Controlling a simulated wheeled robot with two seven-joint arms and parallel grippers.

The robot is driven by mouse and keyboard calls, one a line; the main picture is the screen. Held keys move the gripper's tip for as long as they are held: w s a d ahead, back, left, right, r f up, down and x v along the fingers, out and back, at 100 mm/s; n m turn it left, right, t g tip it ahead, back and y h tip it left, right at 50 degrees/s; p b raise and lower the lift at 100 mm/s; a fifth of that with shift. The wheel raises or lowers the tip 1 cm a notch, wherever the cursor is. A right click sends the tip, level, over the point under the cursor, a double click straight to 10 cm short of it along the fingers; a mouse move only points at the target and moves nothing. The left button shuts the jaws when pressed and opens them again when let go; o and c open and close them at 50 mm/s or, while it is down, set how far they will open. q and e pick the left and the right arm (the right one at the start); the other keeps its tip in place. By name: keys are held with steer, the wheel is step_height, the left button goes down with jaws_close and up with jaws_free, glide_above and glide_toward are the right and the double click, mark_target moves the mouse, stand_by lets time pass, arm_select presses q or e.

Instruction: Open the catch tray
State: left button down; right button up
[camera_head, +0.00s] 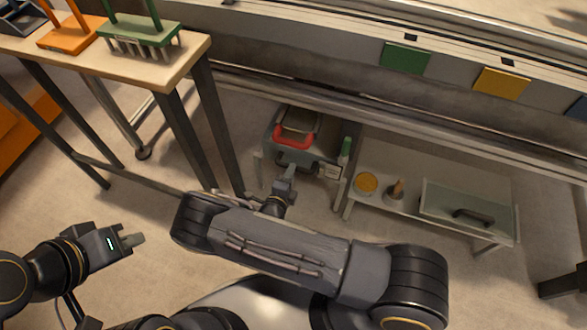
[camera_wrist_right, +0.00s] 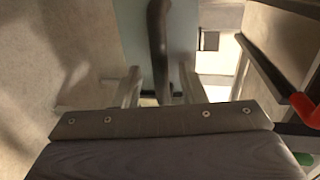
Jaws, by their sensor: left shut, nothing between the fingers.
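A grey box-like unit (camera_head: 268,135) stands low under the sandbed, with a dark handle (camera_head: 297,166) on its front; I take this as the catch tray. Its pale blue-grey front panel (camera_wrist_right: 135,30) and dark handle (camera_wrist_right: 157,45) fill the top middle of the right wrist view. My right gripper (camera_head: 289,172) is at that handle. In the wrist view its two fingers (camera_wrist_right: 160,88) are apart, with the handle bar showing between them; contact cannot be told. My left gripper (camera_head: 138,240) is shut and empty over the floor at left.
A red-handled container (camera_head: 293,138) and a green item (camera_head: 346,148) sit on the unit. To its right a low bench (camera_head: 355,192) holds an orange round pot (camera_head: 366,183) and a handled grey box (camera_head: 440,197). A table (camera_head: 195,52) with rakes stands at upper left.

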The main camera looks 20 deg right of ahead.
steer(key=shift+b+x, duration=0.4)
steer(key=shift+x, duration=1.5)
jaws_close()
